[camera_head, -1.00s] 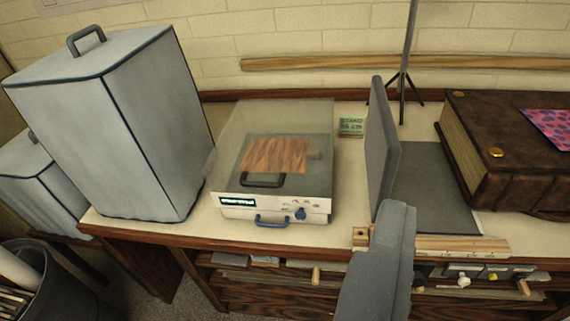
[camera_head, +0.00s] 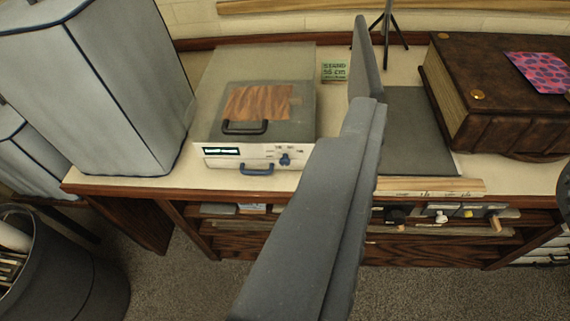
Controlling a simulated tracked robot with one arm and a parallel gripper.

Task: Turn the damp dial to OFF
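A pale box-shaped device (camera_head: 215,165) stands on the counter left of centre, with a small lit display (camera_head: 221,151) and a blue handle on its front. A blue dial (camera_head: 285,160) sits at the right of that front panel, with small marks above it that are too small to read. I cannot read which mark it points to. A long grey part of my gripper or arm (camera_head: 318,215) reaches up from the bottom centre, right of the dial and apart from it in the picture. Its fingers cannot be told apart, so the opening is unclear.
A large grey covered box (camera_head: 95,95) stands left of the device. A bin (camera_head: 70,265) stands lower left.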

